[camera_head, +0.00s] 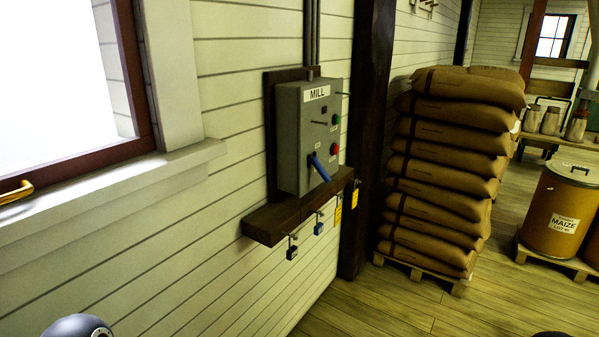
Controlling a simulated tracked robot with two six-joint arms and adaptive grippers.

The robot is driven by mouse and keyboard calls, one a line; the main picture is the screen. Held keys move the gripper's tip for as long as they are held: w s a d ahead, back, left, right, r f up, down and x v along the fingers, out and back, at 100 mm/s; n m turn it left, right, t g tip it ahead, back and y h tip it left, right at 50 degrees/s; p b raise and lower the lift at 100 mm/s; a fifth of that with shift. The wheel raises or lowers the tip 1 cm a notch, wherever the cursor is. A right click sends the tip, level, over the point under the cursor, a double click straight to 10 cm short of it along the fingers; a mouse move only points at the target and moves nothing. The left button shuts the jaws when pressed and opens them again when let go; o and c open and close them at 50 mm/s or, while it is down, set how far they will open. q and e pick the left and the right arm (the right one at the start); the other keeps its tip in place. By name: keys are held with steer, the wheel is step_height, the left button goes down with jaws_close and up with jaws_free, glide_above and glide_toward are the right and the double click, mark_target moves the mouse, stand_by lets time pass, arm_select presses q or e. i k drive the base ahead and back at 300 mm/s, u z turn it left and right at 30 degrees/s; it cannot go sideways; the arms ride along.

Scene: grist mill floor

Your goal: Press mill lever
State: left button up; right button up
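The grey mill control box (309,140), labelled MILL, is fixed to a dark board on the white plank wall near the middle of the head view. A blue lever (319,167) sticks out low on its front and slants down to the right. A green button (336,119) and a red button (334,149) sit on the box to the right of the lever. Neither gripper shows. A rounded grey part of mine is at the bottom left edge, and a small dark shape is at the bottom right edge.
A dark wooden shelf (288,214) juts out under the box, with padlocks (292,250) and yellow tags (338,212) hanging below. A dark post (366,130) stands right of it. Stacked sacks (440,170) and a maize drum (562,210) stand further right. The window sill (100,185) is at left.

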mark_target(314, 161)
steer(key=u, duration=0.05)
steer(key=i, duration=0.95)
steer(key=z, duration=0.1)
